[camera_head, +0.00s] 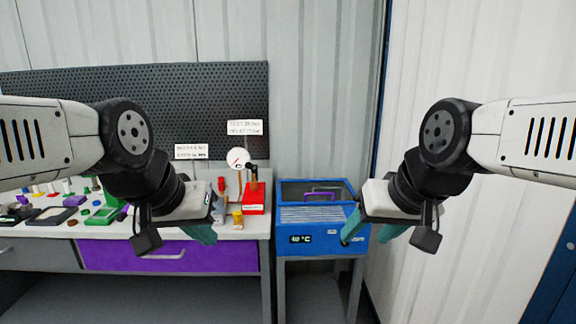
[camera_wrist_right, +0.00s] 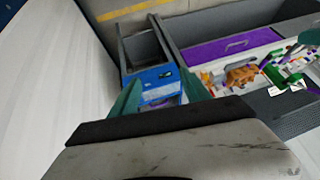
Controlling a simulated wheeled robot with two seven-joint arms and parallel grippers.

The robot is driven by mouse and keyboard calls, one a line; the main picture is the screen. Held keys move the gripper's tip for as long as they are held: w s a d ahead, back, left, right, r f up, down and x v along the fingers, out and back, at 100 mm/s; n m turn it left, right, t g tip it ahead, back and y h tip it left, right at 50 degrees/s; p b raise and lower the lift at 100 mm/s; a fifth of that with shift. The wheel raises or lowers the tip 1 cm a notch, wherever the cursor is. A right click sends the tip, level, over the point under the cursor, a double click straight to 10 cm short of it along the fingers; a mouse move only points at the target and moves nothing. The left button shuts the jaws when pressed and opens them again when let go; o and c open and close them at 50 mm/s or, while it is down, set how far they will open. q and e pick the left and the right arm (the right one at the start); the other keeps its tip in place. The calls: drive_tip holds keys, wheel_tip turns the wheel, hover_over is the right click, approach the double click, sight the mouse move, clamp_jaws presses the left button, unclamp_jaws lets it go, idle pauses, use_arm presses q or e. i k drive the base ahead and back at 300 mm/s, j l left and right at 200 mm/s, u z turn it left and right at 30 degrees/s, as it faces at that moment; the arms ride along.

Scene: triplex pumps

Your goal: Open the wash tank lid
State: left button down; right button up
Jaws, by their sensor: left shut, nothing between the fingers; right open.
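The wash tank (camera_head: 330,240) is a blue box with a 40 °C display, standing on a grey stand right of the workbench. A purple handle (camera_head: 322,195) shows at its top, above a pale ribbed surface; I cannot tell clearly how the lid sits. My right gripper (camera_head: 366,236) is open and empty, in front of the tank's right side in the head view. In the right wrist view the tank (camera_wrist_right: 150,75) shows beyond and between the teal fingers (camera_wrist_right: 160,88), apart from them. My left gripper (camera_head: 208,236) is shut and empty before the workbench, left of the tank.
The workbench (camera_head: 255,228) has a purple drawer (camera_head: 170,256) and carries several small coloured parts, a red box (camera_head: 254,200) and a round gauge (camera_head: 238,158). A black pegboard (camera_head: 150,105) stands behind it. Corrugated walls (camera_head: 460,60) lie behind and to the right.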

sight(279, 203)
drive_tip(key=i+j, duration=0.15)
drive_tip(key=i, duration=0.35)
drive_tip(key=i+j, duration=0.1)
drive_tip(key=i, duration=0.35)
